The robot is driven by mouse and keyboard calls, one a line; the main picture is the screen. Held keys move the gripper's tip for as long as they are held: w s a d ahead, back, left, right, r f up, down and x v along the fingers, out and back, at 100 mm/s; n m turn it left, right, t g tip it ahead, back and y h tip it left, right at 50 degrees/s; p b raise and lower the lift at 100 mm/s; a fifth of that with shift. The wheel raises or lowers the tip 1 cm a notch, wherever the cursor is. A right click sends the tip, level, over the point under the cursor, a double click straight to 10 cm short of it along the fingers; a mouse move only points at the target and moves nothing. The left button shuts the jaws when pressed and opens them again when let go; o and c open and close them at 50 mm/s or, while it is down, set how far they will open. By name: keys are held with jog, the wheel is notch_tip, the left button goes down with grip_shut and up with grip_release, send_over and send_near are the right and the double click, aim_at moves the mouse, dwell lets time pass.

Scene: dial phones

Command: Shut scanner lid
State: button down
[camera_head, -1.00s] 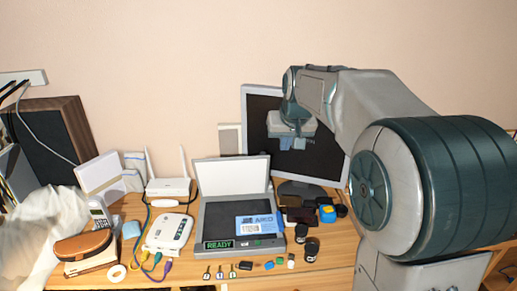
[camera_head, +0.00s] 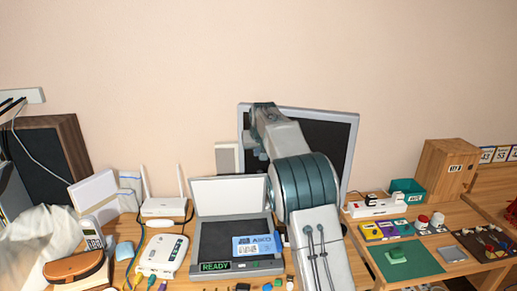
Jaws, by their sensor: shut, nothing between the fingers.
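The scanner (camera_head: 214,240) is a dark flat bed with a grey front edge and a green READY display, standing on the desk in front of the monitor. Its lid (camera_head: 231,194), a pale panel, stands raised at the back, close to upright. A blue AIKO card (camera_head: 255,244) lies on the right part of the bed. My gripper (camera_head: 252,147) is small and partly hidden by my arm, in front of the left part of the monitor. It is above and to the right of the lid, apart from it, shut and empty.
The monitor (camera_head: 325,150) stands behind my arm. A white router (camera_head: 165,207) with antennas and a white box (camera_head: 162,256) with cables are left of the scanner. Small items stand at its front edge. A second table with a wooden box (camera_head: 446,170) is at right.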

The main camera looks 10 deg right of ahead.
aim_at(258, 172)
jog(key=shift+s+d+f+p, duration=0.15)
jog(key=shift+f+p, duration=0.1)
jog(key=shift+f, duration=1.15)
jog(key=shift+s+a+f+p, duration=0.15)
jog(key=shift+f+p, duration=0.1)
jog(key=shift+f, duration=1.15)
jog(key=shift+d, duration=0.1)
jog(key=shift+f, duration=0.1)
